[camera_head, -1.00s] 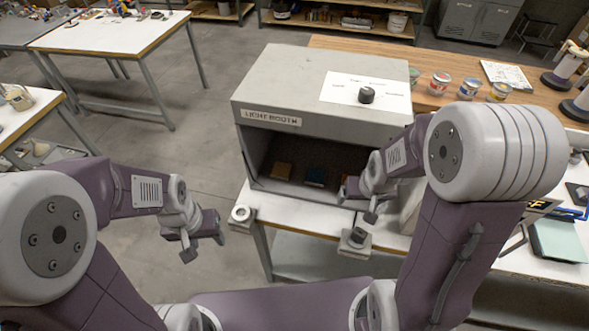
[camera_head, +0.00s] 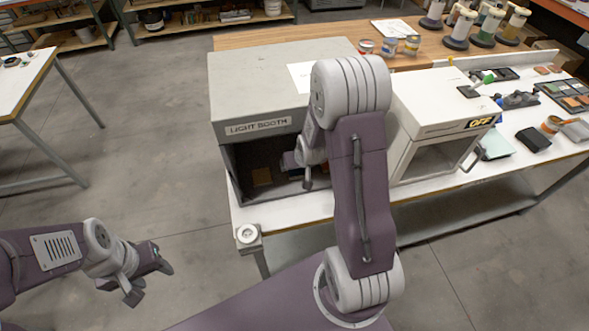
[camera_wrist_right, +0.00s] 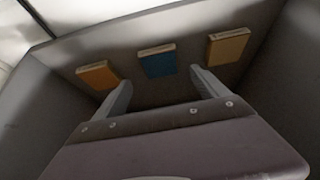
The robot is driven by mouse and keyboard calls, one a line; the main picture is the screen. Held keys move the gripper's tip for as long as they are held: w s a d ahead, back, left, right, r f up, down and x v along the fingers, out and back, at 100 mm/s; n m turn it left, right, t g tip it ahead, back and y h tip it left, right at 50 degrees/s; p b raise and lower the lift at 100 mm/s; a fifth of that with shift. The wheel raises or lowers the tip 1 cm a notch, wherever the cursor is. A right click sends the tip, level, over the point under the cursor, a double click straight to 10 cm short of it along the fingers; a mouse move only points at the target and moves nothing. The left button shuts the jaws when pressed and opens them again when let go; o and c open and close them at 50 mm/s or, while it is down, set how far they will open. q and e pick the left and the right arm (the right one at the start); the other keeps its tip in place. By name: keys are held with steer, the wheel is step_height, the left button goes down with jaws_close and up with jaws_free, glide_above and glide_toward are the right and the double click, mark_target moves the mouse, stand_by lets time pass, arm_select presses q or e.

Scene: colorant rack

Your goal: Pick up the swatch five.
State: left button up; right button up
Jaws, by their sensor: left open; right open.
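Three flat swatches lie in a row on the dark floor of the light booth (camera_head: 277,70): an orange-brown one (camera_wrist_right: 97,75), a blue one (camera_wrist_right: 157,61) and a tan one (camera_wrist_right: 228,47). No number is readable, so I cannot tell which is swatch five. In the head view the left brown swatch (camera_head: 262,177) shows, and the others are mostly hidden by my right arm. My right gripper (camera_wrist_right: 160,78) is open and empty at the booth's mouth, its fingers pointing toward the blue swatch, not around it. My left gripper (camera_head: 150,281) is open and empty over bare floor, left of the bench.
The booth's walls and roof close in around my right gripper. To its right stands a white box with an OFF sign (camera_head: 480,122). A small pale block with a round top (camera_head: 248,235) sits at the bench's front left corner. Open floor lies left.

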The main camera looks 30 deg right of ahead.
mark_target(297, 171)
steer(key=shift+a, duration=0.2)
steer(key=shift+f, duration=0.35)
steer(key=p+x, duration=0.1)
steer(key=x, duration=0.3)
steer(key=shift+s+d, duration=0.15)
steer(key=shift+f, duration=0.25)
steer(key=shift+r, duration=0.1)
steer(key=c, duration=1.4)
